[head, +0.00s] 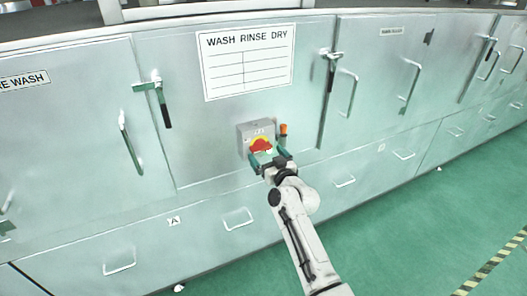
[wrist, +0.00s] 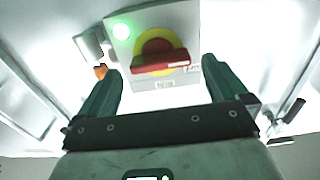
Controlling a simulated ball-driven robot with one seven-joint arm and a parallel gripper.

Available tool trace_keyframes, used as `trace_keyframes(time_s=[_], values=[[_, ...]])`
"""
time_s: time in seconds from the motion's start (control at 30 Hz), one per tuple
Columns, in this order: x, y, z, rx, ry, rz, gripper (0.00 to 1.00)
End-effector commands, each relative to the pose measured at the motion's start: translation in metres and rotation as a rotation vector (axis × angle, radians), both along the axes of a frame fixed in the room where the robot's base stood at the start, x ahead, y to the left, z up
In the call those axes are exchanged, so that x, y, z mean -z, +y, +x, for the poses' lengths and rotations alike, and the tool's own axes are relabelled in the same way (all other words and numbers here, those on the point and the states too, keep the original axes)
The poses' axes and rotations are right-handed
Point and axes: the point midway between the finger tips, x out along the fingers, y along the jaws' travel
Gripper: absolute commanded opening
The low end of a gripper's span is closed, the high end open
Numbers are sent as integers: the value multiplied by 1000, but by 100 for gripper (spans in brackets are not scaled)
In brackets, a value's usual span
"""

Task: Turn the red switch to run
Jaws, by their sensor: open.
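The red switch (head: 261,144) is a red handle on a yellow disc, on the front of a grey box (head: 244,136) fixed to the pale cabinet wall. In the wrist view the red handle (wrist: 160,63) lies nearly level across the yellow disc (wrist: 150,46). A green light (wrist: 122,31) glows on the box. Small labels sit beside and below the disc, too small to read. My gripper (head: 267,154) is in front of the box, partly covering its lower part. In the wrist view my gripper (wrist: 162,72) is open, its green fingers apart on either side of the handle, and holds nothing.
An orange-tipped part (head: 283,129) stands close to the box's right side in the head view. A wash sign (head: 248,62) hangs above. Door handles (head: 130,143) and latches (head: 331,68) stick out on both sides. The green floor (head: 400,230) is open at the lower right.

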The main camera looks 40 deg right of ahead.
Motion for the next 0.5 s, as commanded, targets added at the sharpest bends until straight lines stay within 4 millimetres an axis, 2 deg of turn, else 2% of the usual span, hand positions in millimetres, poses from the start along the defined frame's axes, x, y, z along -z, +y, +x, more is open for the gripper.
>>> trace_keyframes(time_s=[0.2,0.5], values=[[0,-7,23,0,0,0,100],[0,-8,29,0,0,-1,100]])
